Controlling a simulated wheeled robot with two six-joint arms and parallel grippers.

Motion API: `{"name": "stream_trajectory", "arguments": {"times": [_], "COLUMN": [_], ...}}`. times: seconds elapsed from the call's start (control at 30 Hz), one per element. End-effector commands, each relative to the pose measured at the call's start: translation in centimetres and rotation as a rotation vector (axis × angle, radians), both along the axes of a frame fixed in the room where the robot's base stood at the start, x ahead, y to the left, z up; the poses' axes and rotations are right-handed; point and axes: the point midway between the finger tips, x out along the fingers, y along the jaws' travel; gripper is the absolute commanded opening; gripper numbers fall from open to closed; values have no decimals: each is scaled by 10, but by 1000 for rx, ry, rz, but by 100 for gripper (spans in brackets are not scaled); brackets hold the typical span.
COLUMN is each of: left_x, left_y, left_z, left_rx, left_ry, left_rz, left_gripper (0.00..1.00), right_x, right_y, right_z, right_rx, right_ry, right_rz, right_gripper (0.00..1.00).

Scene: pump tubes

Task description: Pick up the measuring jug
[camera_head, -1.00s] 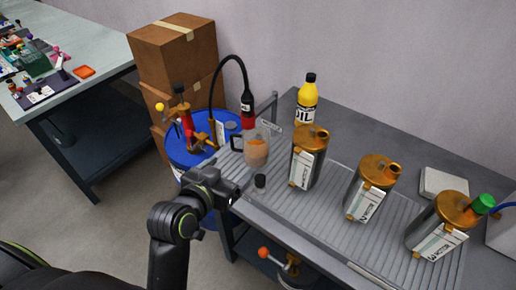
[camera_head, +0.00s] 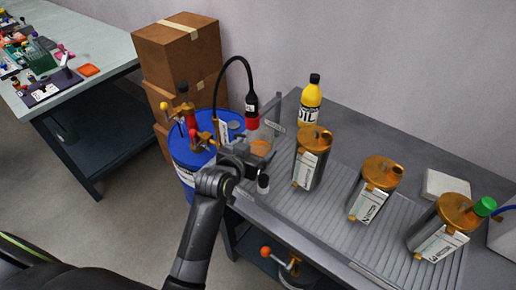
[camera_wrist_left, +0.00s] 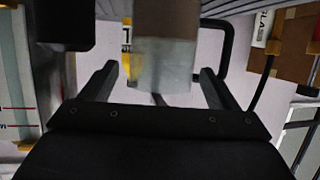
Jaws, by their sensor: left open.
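The measuring jug (camera_head: 261,147) is a clear cup with orange-brown contents, at the left end of the ridged bench top. In the head view my left gripper and wrist partly cover it. In the left wrist view the jug (camera_wrist_left: 163,62) stands between the two open fingers of my left gripper (camera_wrist_left: 157,85), with its black handle (camera_wrist_left: 229,50) to the right. I cannot tell whether either finger touches it. The left gripper (camera_head: 248,158) is open at the jug. My right gripper is not in view.
A blue drum (camera_head: 181,160) with a red pump (camera_head: 191,122) and black hose (camera_head: 222,72) is on the left. Several orange-topped canisters (camera_head: 312,160) and a yellow oil bottle (camera_head: 310,104) stand to the right.

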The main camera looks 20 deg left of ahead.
Motion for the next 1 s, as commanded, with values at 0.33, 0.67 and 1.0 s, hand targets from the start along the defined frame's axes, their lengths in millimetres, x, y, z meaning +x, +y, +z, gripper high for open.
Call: {"name": "stream_trajectory", "arguments": {"times": [0.33, 0.67, 1.0], "left_x": [38, 41, 41], "left_y": [-3, -4, -4], "left_z": [-11, -12, -12], "left_rx": [0, 0, 0], "left_ry": [0, -1, -1], "left_rz": [0, 1, 0], "left_gripper": [82, 81, 44], "right_x": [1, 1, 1], "right_y": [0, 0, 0], "right_z": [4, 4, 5], "right_rx": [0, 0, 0], "right_ry": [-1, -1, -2], "right_rz": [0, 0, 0], "right_gripper": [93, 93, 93]}}
